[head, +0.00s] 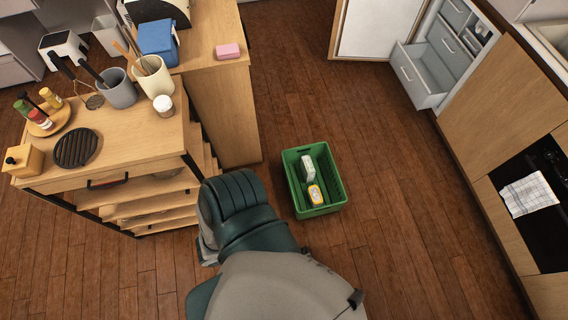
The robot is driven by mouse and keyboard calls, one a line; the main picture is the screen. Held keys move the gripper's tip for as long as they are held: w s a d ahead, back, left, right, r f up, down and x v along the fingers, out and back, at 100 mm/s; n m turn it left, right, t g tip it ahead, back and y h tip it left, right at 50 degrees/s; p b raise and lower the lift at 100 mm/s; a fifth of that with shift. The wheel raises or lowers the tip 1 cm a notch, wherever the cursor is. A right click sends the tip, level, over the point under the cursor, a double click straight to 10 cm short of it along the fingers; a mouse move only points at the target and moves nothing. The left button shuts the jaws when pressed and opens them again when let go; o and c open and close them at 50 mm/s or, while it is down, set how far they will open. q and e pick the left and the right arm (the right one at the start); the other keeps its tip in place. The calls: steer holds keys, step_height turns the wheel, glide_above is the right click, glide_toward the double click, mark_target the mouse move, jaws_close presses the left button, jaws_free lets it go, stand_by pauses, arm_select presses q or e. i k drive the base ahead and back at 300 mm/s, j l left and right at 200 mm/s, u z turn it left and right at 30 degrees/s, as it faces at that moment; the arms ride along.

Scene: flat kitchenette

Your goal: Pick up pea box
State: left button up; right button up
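A green crate (290,183) stands on the wooden floor near the middle of the head view. Inside it lie a small white and pale-green box (308,168) and a yellow item with a white label (315,195). The white and green box may be the pea box, but its print is too small to read. Neither of my grippers can be made out. A teal and grey part of my own body fills the bottom middle, left of the crate and below it.
A wooden shelf cart (125,150) with utensils, bottles and a black grill plate stands at the left. A counter (215,85) is behind it, with a pink block (228,51). A drawer (418,75) is open at upper right. The floor right of the crate is clear.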

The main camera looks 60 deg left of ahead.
mark_target(306, 166)
steer(key=u, duration=1.65)
